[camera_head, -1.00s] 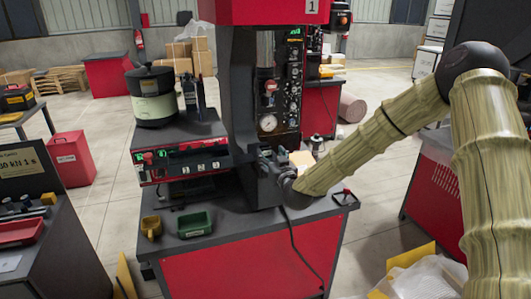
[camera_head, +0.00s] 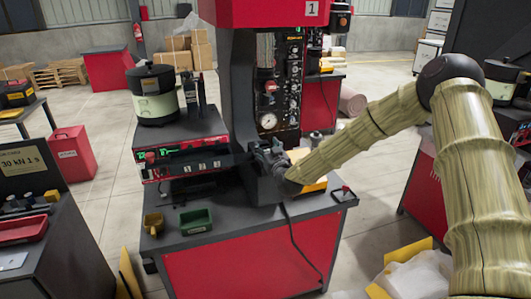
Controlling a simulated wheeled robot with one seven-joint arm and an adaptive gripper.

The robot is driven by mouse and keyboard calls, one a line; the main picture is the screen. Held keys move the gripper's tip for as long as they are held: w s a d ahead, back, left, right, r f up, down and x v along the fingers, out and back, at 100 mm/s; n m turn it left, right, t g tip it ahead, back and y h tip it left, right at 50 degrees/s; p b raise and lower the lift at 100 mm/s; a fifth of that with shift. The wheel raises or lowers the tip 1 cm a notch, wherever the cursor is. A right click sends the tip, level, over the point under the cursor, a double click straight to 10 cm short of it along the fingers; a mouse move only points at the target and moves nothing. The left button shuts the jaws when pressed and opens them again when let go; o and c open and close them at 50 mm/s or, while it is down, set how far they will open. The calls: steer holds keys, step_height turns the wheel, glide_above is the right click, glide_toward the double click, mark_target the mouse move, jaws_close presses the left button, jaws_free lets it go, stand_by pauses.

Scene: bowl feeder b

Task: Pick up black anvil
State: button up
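I cannot single out the black anvil for certain. Several small dark cylindrical pieces (camera_head: 28,199) stand in a row on the left bench, too small to tell apart. My gripper (camera_head: 270,160) is a dark shape at the end of my arm, close in front of the press column (camera_head: 237,100), below the round gauge. Its fingers blend into the dark press, so I cannot see whether they are open, shut or holding something. The space under the press head is largely hidden by the column and my arm.
A red tray (camera_head: 22,230) lies on the left bench. A cable hangs down the table's front.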

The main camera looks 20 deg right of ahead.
steer(key=c, duration=1)
jaws_close()
steer(key=shift+r, duration=0.1)
